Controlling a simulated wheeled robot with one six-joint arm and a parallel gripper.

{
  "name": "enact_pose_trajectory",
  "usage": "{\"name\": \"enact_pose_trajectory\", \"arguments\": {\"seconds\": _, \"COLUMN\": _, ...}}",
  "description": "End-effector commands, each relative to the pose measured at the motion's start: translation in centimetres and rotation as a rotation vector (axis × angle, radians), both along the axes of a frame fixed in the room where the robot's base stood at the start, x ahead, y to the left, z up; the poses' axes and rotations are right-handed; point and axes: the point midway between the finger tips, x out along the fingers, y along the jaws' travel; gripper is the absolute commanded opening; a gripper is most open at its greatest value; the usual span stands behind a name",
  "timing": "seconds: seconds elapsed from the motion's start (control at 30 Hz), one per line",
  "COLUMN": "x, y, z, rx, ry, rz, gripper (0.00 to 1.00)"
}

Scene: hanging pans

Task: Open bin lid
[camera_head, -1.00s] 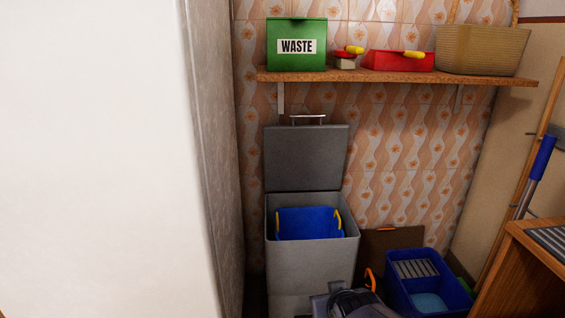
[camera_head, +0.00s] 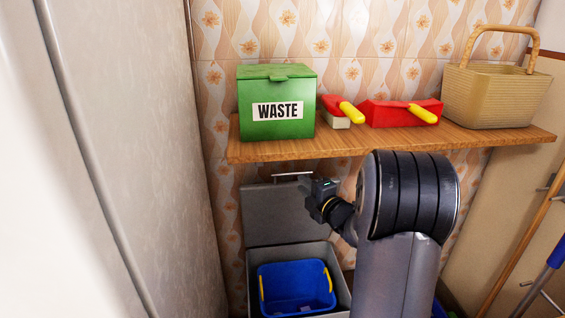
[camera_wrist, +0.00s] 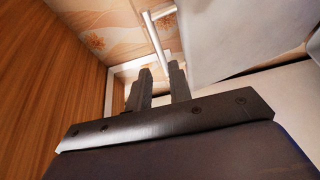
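The grey bin (camera_head: 341,292) stands below the shelf. Its grey lid (camera_head: 270,215) is raised and upright behind the opening, with a metal handle (camera_head: 292,176) on its top edge. A blue tub (camera_head: 297,288) sits inside the bin. My gripper (camera_head: 309,186) is at the lid's upper right, close to the handle's right end. In the wrist view, its two fingers (camera_wrist: 161,78) are apart with a narrow gap, and the handle bar (camera_wrist: 154,38) runs toward their tips. I cannot tell whether they touch it. A green WASTE box (camera_head: 277,90) on the shelf has its lid down.
The wooden shelf (camera_head: 390,143) is just above my gripper. A pale wall or cabinet (camera_head: 130,120) closes off the left side.

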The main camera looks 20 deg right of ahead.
Motion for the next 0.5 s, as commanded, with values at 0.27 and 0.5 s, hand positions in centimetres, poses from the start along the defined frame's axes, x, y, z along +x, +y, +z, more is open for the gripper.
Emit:
{"name": "enact_pose_trajectory", "arguments": {"seconds": 0.27, "x": 4.7, "y": 1.1, "z": -0.2, "rx": 0.002, "ry": -0.001, "rz": 0.003, "gripper": 0.20}}
{"name": "enact_pose_trajectory", "arguments": {"seconds": 0.5, "x": 8.4, "y": 1.8, "z": -0.2, "rx": 0.003, "ry": 0.000, "rz": 0.000, "gripper": 0.20}}
